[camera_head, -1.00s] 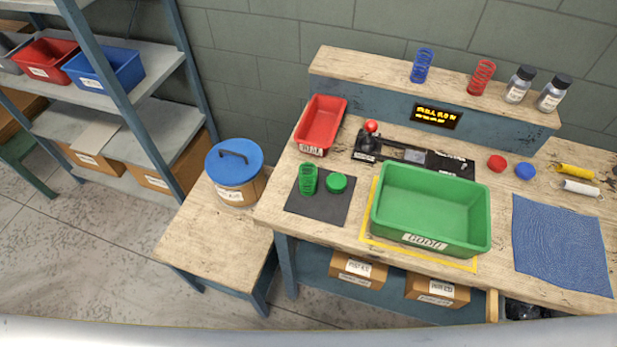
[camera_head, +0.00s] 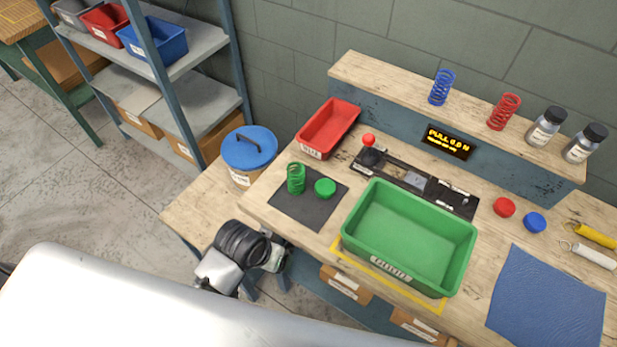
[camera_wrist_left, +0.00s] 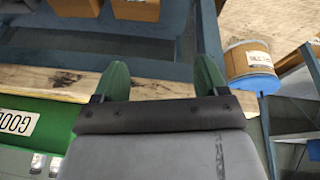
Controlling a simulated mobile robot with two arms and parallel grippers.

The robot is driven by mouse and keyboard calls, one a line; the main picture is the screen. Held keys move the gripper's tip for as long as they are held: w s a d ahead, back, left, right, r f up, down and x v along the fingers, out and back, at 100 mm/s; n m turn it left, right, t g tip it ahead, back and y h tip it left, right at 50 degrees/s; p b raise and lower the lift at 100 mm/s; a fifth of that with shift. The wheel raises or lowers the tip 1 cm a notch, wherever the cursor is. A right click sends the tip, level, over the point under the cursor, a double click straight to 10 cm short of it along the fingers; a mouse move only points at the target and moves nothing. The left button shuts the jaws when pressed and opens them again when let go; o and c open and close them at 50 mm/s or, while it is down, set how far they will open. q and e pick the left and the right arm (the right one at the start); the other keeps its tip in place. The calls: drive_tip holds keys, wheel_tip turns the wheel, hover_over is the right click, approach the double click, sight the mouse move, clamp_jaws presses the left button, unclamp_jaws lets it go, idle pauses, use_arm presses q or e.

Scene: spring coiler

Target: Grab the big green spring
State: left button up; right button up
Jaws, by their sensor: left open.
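The green spring (camera_head: 296,178) stands upright on a dark mat (camera_head: 318,212) near the left end of the workbench, beside a round green cap (camera_head: 325,187). My left arm comes in from the lower left in the head view, its wrist (camera_head: 243,243) in front of the bench's left end, apart from the spring; its fingertips cannot be made out there. In the left wrist view my left gripper (camera_wrist_left: 162,80) is open and empty, with two green fingers spread apart. The spring does not show in that view. My right gripper is not in view.
A green bin (camera_head: 408,238) stands right of the mat, a red bin (camera_head: 328,128) behind it. A black fixture (camera_head: 420,183) with a red knob lies behind the green bin. Blue and red springs stand on the raised shelf (camera_head: 465,110). A blue-lidded tub (camera_head: 249,148) stands left.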

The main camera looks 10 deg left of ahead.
sight(296, 176)
use_arm(q)
drive_tip(key=shift+h, duration=0.3)
drive_tip(key=w+d+r, duration=0.3)
drive_tip(key=d+r, duration=0.1)
drive_tip(key=shift+w, duration=0.3)
drive_tip(key=shift+g, duration=0.7)
drive_tip(key=w+r, duration=0.2)
drive_tip(key=w+d+r, duration=0.1)
drive_tip(key=w, duration=0.1)
drive_tip(key=w+d+r, duration=0.1)
drive_tip(key=w+r, duration=0.1)
drive_tip(key=w, duration=0.1)
drive_tip(key=shift+r, duration=0.3)
drive_tip(key=w+a+r+n+g+y, duration=0.25)
drive_tip(key=w+a+r, duration=0.25)
drive_tip(key=w+r, duration=0.25)
drive_tip(key=shift+t, duration=0.45)
drive_tip(key=shift+w+d+f+p, duration=0.1)
drive_tip(key=shift+f+p, duration=0.5)
drive_tip(key=shift+f, duration=2.1)
drive_tip(key=shift+w+f+p, duration=0.1)
drive_tip(key=shift+f+p, duration=0.5)
drive_tip(key=shift+f, duration=2.1)
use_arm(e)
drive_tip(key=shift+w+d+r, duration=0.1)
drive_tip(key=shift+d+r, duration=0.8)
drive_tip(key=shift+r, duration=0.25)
use_arm(q)
drive_tip(key=shift+c, duration=0.5)
drive_tip(key=c, duration=1)
